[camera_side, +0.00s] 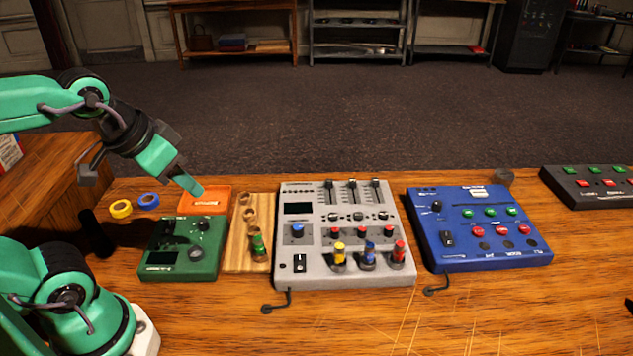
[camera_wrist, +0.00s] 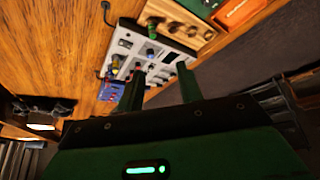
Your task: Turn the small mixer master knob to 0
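No readable label marks the small mixer. The large grey mixer (camera_side: 318,262) has faders, a blue knob (camera_side: 297,231) and coloured pegs. A blue console (camera_side: 480,258) stands right of it. My gripper (camera_side: 194,188) hangs above the orange tray behind the green box, touching nothing visible. In the wrist view its two fingers (camera_wrist: 160,90) are apart with nothing held between them. Knob pointer settings are too small to read.
Yellow tape (camera_side: 121,208) and blue tape (camera_side: 149,200) rolls lie left. A black console (camera_side: 600,182) is far right. The front desk is clear.

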